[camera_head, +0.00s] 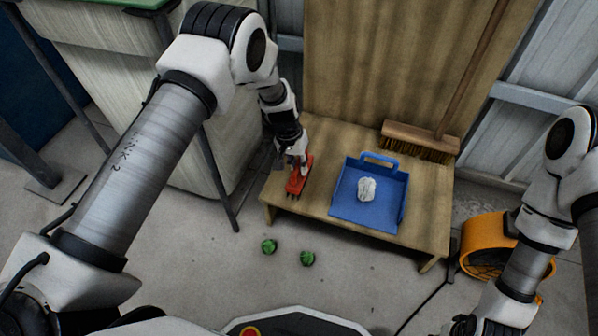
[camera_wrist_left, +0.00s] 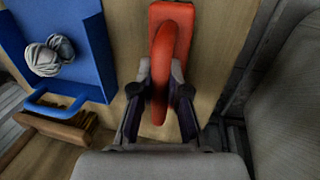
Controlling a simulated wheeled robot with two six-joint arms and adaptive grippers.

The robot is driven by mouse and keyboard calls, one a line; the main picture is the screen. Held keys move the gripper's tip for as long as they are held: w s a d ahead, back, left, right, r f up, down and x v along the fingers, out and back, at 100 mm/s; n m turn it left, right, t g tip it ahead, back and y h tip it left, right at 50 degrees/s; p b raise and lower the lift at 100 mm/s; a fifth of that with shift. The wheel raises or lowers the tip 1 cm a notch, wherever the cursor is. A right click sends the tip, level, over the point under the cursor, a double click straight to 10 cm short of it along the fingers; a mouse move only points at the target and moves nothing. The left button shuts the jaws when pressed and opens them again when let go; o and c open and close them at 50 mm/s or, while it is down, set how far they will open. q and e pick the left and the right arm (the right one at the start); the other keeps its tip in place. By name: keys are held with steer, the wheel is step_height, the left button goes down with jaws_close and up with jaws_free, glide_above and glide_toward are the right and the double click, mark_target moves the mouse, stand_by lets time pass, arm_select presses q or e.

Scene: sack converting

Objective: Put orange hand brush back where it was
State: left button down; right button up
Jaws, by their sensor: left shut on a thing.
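The orange hand brush (camera_head: 297,184) is at the left end of the low wooden bench, with its dark bristles toward the front. My left gripper (camera_head: 293,161) is shut on its handle from above. In the left wrist view the brush's looped handle (camera_wrist_left: 166,62) lies between the two fingers (camera_wrist_left: 160,92). The brush appears to be on or just above the bench top; I cannot tell if it touches. My right arm shows at the right edge of the head view, and its gripper is too cut off to read.
A blue dustpan (camera_head: 345,205) holding a crumpled white wad (camera_head: 367,189) lies on the bench (camera_head: 428,205), right of the brush. A broom (camera_head: 420,139) leans behind. Two green crumpled bits (camera_head: 269,246) lie on the floor in front. An orange round fan-like thing (camera_head: 484,240) stands right.

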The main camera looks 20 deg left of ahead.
arm_select(q)
steer(key=shift+w+f, duration=0.1)
steer(key=shift+f, duration=0.65)
steer(key=shift+r, duration=0.2)
steer(key=shift+f, duration=0.1)
arm_select(e)
steer(key=shift+f, duration=0.45)
arm_select(q)
steer(key=c, duration=1.2)
jaws_free()
steer(key=shift+f, duration=0.1)
